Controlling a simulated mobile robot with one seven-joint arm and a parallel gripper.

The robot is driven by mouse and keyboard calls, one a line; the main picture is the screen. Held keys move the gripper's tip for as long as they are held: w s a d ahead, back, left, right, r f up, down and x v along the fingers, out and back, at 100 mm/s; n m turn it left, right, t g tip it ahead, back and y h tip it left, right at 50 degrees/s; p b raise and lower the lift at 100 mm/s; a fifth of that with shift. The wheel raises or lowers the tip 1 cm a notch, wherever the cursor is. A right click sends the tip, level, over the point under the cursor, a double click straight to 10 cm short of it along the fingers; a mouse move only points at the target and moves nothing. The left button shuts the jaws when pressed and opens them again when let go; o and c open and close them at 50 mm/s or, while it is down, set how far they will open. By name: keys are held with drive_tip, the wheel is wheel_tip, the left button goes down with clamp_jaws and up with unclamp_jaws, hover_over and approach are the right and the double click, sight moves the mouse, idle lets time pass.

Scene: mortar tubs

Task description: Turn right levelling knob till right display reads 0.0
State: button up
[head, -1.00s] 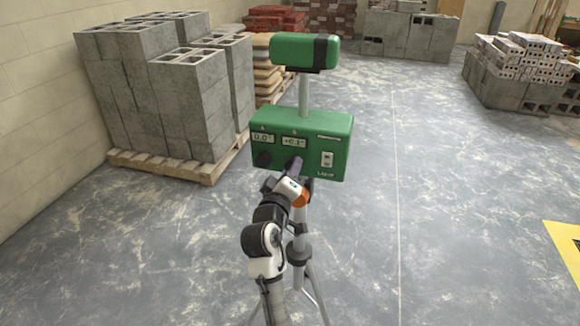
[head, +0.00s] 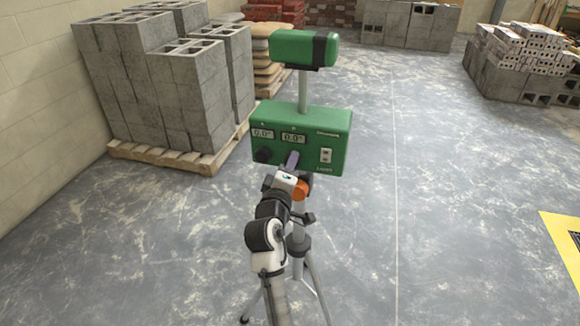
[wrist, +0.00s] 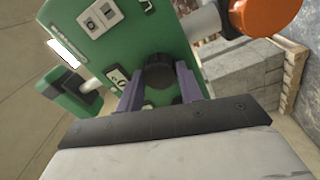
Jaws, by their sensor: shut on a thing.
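The green levelling device (head: 332,135) stands on a tripod, with two small displays and two black knobs on its face. The right display (head: 293,138) reads 0.0°. The left display (head: 262,133) appears to read 0.0° too. The left knob (head: 263,155) is free. My gripper (head: 292,161) is at the right knob and hides it in the head view. In the wrist view the black right knob (wrist: 158,72) sits between my two purple fingers, which are shut on it.
A green head (head: 293,48) rises on a post above the device. A white switch plate (head: 326,156) is right of the knobs. Tripod legs (head: 314,285) stand beside my arm. Grey blocks on a pallet (head: 170,157) are at left.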

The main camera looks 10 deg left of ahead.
drive_tip(key=o, duration=1)
drive_tip(key=s+b, duration=0.1)
drive_tip(key=s, duration=0.3)
drive_tip(key=s+b, duration=0.1)
drive_tip(key=s, duration=0.4)
drive_tip(key=s+f+b, duration=0.1)
drive_tip(key=s+b, duration=0.1)
drive_tip(key=s, duration=0.2)
drive_tip(key=shift+s+a, duration=0.1)
drive_tip(key=shift+s, duration=0.3)
